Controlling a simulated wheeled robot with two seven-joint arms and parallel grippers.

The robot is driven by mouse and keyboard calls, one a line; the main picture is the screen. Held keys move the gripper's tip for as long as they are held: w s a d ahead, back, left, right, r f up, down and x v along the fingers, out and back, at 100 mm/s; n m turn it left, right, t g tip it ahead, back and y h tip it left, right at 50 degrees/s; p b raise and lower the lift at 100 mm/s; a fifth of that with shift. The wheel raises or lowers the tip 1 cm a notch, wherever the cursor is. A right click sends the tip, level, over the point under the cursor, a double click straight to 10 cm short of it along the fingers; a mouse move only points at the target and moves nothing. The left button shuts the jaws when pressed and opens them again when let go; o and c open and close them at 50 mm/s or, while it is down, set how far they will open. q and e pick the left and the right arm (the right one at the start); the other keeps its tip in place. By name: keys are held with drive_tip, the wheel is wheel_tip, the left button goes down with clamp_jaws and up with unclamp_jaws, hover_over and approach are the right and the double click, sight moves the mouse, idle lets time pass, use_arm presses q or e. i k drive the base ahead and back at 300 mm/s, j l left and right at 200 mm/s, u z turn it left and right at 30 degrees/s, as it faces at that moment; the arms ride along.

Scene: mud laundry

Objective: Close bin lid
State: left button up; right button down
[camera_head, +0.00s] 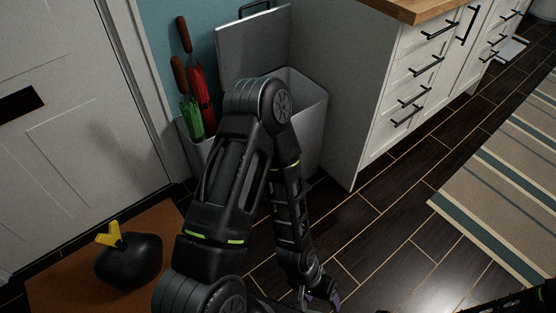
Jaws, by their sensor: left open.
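The grey bin (313,98) stands against the wall beside the white cabinet. Its flat lid (248,45) is raised upright at the back, so the bin is open at the top. My left arm crosses in front of the bin and hides much of its front. My left gripper (322,294) is low at the bottom edge of the view, in front of the bin and apart from it and its lid. It is open, and I see nothing in it. My right gripper is not in view; only a dark part of my right arm shows at the bottom right.
A black bag with a yellow tie (130,262) lies on a brown mat (62,292). White drawers (412,85) flank the right. Dark floor near the striped rug (500,165) is clear.

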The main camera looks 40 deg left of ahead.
sight(255, 44)
drive_tip(key=u, duration=1.3)
drive_tip(key=i+z, duration=0.4)
drive_tip(key=i, duration=0.15)
drive_tip(key=i+j+z, duration=0.25)
drive_tip(key=i+z, duration=0.2)
drive_tip(key=i, duration=0.1)
